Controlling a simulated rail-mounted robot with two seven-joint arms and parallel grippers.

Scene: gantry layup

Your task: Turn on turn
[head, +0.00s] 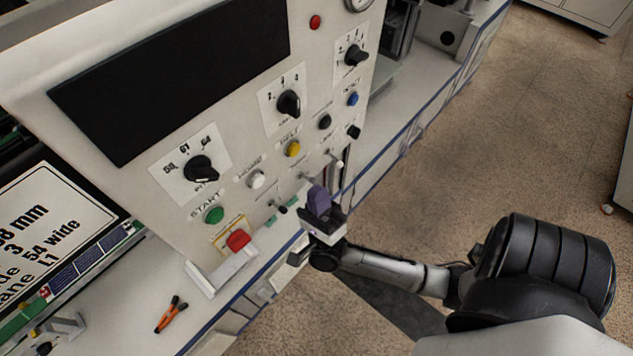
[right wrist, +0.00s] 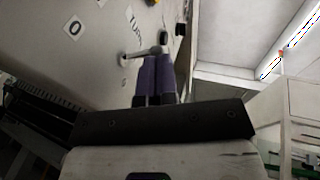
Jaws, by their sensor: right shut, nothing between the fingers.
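The control panel (head: 235,120) carries several knobs, buttons and small toggle levers. My right gripper (head: 318,200) has purple fingers and is at the panel's lower right, close to a small metal lever (head: 306,177). In the right wrist view the purple fingers (right wrist: 157,72) are together and empty. Their tips are at a metal lever (right wrist: 143,52) that sticks out from the panel; I cannot tell whether they touch it. Another pale lever (head: 337,163) is just above and right of the gripper. My left gripper is out of view.
A dark screen (head: 170,80) fills the panel's upper left. Orange-handled pliers (head: 171,315) lie on the ledge. The floor (head: 480,130) at right is open.

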